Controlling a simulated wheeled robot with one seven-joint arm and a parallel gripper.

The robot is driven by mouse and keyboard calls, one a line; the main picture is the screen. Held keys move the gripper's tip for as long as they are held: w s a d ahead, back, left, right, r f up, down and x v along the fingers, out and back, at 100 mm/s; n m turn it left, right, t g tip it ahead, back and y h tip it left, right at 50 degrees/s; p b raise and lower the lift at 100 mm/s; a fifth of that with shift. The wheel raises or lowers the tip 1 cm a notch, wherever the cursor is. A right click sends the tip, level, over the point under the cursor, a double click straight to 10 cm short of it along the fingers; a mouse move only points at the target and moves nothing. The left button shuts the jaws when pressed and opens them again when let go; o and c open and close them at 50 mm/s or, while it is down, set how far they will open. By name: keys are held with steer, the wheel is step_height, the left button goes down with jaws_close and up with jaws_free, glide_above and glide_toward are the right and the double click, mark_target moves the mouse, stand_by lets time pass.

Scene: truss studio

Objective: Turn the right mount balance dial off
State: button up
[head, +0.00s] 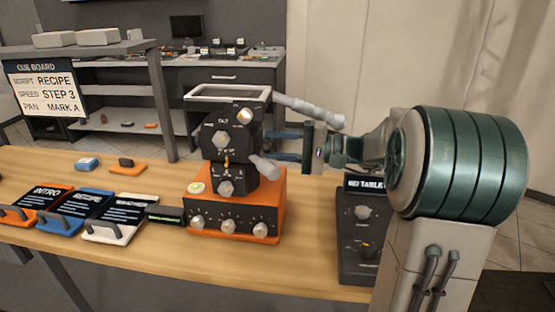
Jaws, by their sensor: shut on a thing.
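The black camera mount (213,119) stands on an orange base (277,191) on the wooden table. Its front carries a dial at the upper right (245,115), a tilt dial (222,140) and a lower dial (226,187). Pale handles (310,110) stick out to the right. My gripper (272,145) reaches in level from the right, its two fingers at the mount's right side. It is shut on a part there. That part is mostly hidden, so I cannot tell which dial it is or how it is set.
The orange base has several front knobs (228,226). A dark control box (357,240) with its own dial stands at the right, below my arm. Coloured cards (40,200) with handles lie at the left. A cue board (45,90) hangs behind them. The table front is clear.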

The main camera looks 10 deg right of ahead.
steer(key=shift+f+n+b, duration=0.15)
steer(key=shift+n+b, duration=0.65)
steer(key=shift+b, duration=0.1)
steer(key=o, duration=1)
steer(key=shift+c, duration=0.2)
steer(key=v, duration=1.4)
steer(key=shift+p, duration=0.4)
steer(key=shift+a, duration=0.15)
